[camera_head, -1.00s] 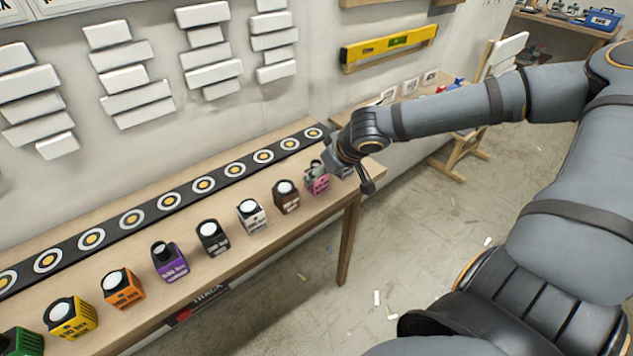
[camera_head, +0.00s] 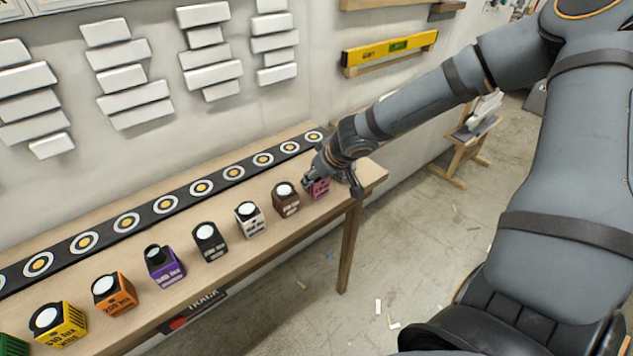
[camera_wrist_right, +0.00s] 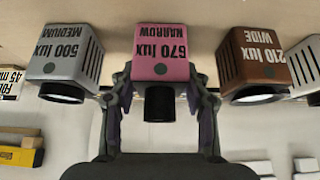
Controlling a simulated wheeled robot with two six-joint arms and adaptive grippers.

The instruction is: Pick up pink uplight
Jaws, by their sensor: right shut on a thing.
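The pink uplight (camera_head: 318,188) is a small box near the right end of the wooden table. My right gripper (camera_head: 312,177) is at it from above and covers part of it in the head view. In the right wrist view the pink uplight (camera_wrist_right: 161,58) reads "670 lux NARROW" and sits between the two fingers of my right gripper (camera_wrist_right: 161,92), which is shut on it. It stands in the row, and I cannot see a gap beneath it. My left gripper is not in view.
A brown uplight (camera_head: 285,198) and a grey uplight (camera_wrist_right: 66,58) flank the pink one closely. White (camera_head: 249,219), black (camera_head: 210,241), purple (camera_head: 164,264), orange (camera_head: 113,293) and yellow (camera_head: 58,326) uplights continue the row. A black strip with round targets (camera_head: 164,202) runs behind.

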